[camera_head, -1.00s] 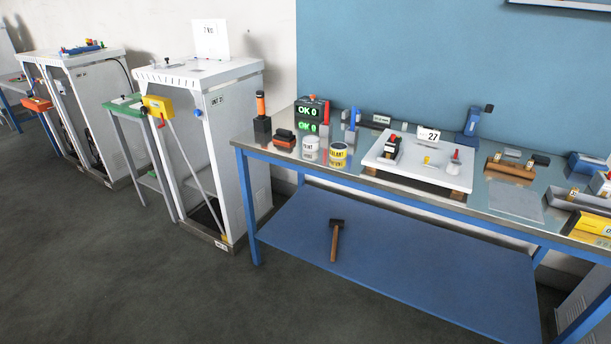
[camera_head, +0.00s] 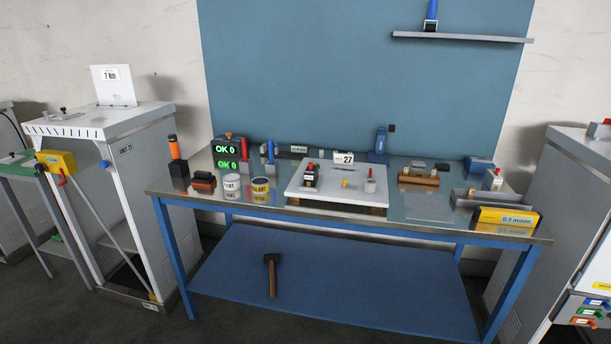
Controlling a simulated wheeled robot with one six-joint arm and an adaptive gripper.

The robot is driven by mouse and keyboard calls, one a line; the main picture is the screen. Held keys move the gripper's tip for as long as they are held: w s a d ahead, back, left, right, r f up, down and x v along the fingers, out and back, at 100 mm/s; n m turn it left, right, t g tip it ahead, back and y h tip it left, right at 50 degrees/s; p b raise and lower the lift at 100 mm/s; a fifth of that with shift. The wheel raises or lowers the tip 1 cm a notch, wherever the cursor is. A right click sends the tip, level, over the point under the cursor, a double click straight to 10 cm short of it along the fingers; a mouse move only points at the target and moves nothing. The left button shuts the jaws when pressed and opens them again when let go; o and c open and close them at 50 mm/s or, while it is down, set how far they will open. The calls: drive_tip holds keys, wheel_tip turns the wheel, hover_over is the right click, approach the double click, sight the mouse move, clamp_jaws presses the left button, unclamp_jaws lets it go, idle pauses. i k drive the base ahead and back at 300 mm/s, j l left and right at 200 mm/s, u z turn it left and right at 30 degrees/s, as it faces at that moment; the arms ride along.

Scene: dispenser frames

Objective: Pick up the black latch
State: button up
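A small black piece with a red top (camera_head: 311,176) stands on the left part of a white plate (camera_head: 335,193) on the workbench; it may be the black latch, but it is too small to tell. Another small dark piece (camera_head: 62,111) lies on top of the white cabinet (camera_head: 130,115) at left, and I cannot tell what it is. My gripper is not in view.
The blue-framed bench (camera_head: 350,221) carries several cans, blocks, a display (camera_head: 229,151) and a yellow box (camera_head: 506,218). A hammer (camera_head: 271,274) lies on its lower shelf. Another cabinet (camera_head: 580,190) stands at right. Dark floor is free at the lower left.

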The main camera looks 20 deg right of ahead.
sight(311, 176)
drive_tip(key=i+j+z, duration=0.1)
drive_tip(key=j, duration=0.25)
drive_tip(key=i+j+z, duration=0.1)
drive_tip(key=i+j, duration=0.15)
drive_tip(key=j, duration=0.15)
drive_tip(key=i+j+z, duration=0.1)
drive_tip(key=j, duration=0.3)
drive_tip(key=i+j+z, duration=0.1)
drive_tip(key=j, duration=0.3)
drive_tip(key=i+j+z, duration=0.1)
drive_tip(key=i+j, duration=0.15)
drive_tip(key=j, duration=0.15)
drive_tip(key=i+j+z, duration=0.1)
drive_tip(key=j, duration=0.35)
